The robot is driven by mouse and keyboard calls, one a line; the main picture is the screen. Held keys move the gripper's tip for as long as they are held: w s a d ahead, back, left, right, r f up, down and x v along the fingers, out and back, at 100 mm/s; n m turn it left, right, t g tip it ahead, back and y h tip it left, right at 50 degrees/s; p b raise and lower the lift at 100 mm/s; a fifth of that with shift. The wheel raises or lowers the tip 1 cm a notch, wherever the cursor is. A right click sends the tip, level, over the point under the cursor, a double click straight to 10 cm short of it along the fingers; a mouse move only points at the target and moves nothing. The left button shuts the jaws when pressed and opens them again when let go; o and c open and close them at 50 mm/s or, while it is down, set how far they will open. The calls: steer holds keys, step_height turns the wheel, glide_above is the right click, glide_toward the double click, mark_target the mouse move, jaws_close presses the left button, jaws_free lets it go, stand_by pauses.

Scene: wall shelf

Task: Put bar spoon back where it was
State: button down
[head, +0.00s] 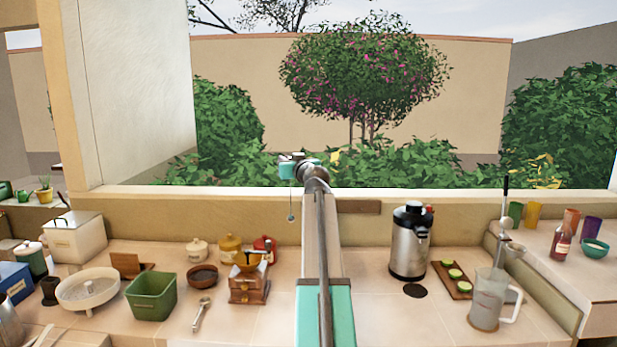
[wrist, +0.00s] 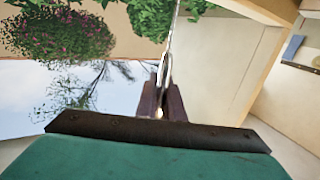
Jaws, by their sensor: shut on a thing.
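My gripper (head: 291,165) is raised above the counter's back edge, in front of the garden view, with its jaws shut. A thin bar spoon (head: 291,205) hangs down from it, with a small rounded end at the bottom. In the wrist view, the dark fingers (wrist: 162,103) close around the silvery shaft of the bar spoon (wrist: 170,45), which runs away from them toward the top edge. The part between the fingers is hidden. The bar spoon touches nothing else that I can see.
A steel airpot (head: 410,245), a board with lime slices (head: 451,279) and a clear pitcher (head: 488,300) stand at right. A green bin (head: 152,296), a coffee grinder (head: 249,282) and a metal scoop (head: 202,313) are at left. The counter between airpot and arm is mostly clear.

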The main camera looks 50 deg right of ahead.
steer(key=w+a+r+p, duration=0.1)
steer(key=w+a+r, duration=0.2)
steer(key=w+r, duration=0.3)
steer(key=w, duration=0.2)
steer(key=shift+w+r+y, duration=0.2)
steer(key=shift+w+y, duration=0.1)
steer(key=shift+w, duration=0.05)
